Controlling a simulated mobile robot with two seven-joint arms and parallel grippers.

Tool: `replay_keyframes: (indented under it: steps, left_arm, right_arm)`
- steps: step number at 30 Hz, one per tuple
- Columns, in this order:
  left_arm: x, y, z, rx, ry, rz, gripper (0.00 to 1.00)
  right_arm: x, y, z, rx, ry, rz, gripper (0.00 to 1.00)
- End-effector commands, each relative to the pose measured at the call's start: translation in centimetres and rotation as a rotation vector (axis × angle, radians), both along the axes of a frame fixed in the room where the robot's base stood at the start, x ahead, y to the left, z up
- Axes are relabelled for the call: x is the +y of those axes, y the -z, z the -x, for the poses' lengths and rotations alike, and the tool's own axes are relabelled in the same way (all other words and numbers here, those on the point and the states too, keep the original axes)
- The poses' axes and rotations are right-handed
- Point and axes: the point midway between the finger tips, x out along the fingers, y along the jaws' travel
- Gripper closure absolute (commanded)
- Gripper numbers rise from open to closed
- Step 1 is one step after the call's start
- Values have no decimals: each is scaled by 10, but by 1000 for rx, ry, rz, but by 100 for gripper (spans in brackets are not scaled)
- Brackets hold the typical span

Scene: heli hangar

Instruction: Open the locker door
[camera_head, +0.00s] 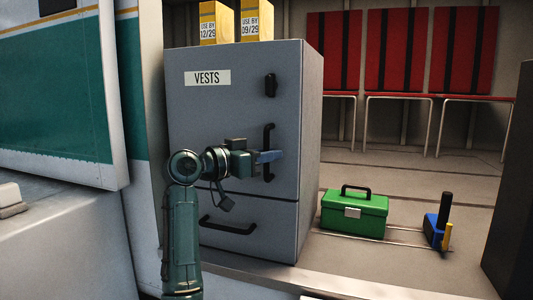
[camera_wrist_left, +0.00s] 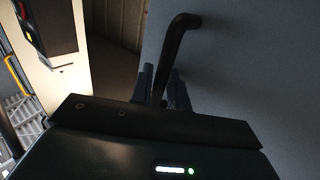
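A grey locker labelled VESTS (camera_head: 220,115) stands in the middle of the head view, its upper door flush with the body. A black vertical bar handle (camera_head: 268,133) is on the right side of that door. My left gripper (camera_head: 269,157) is at the lower part of this handle. In the left wrist view the black handle (camera_wrist_left: 175,45) runs down between the two fingers (camera_wrist_left: 162,88), which sit close on either side of it and look shut on it. The fingers partly hide the handle's lower end. My right gripper is in neither view.
A black latch (camera_head: 270,85) sits above the handle; a drawer handle (camera_head: 228,228) is below. Yellow-and-white boxes (camera_head: 208,25) stand on top. A green toolbox (camera_head: 354,212) and a blue item (camera_head: 436,228) are on the floor at right. A green-and-white panel (camera_head: 60,95) stands left.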

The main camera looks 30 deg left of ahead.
Motion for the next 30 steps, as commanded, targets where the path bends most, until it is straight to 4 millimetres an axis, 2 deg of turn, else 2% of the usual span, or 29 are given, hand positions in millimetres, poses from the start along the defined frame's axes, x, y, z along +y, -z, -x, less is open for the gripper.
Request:
replay_keyframes:
  steps: [5,12,30]
  left_arm:
    - [0,0,0,0,0,0,83]
    - [0,0,0,0,0,0,100]
    - [0,1,1,1,26,0,100]
  right_arm:
    - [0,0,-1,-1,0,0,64]
    - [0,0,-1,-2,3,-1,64]
    - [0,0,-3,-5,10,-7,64]
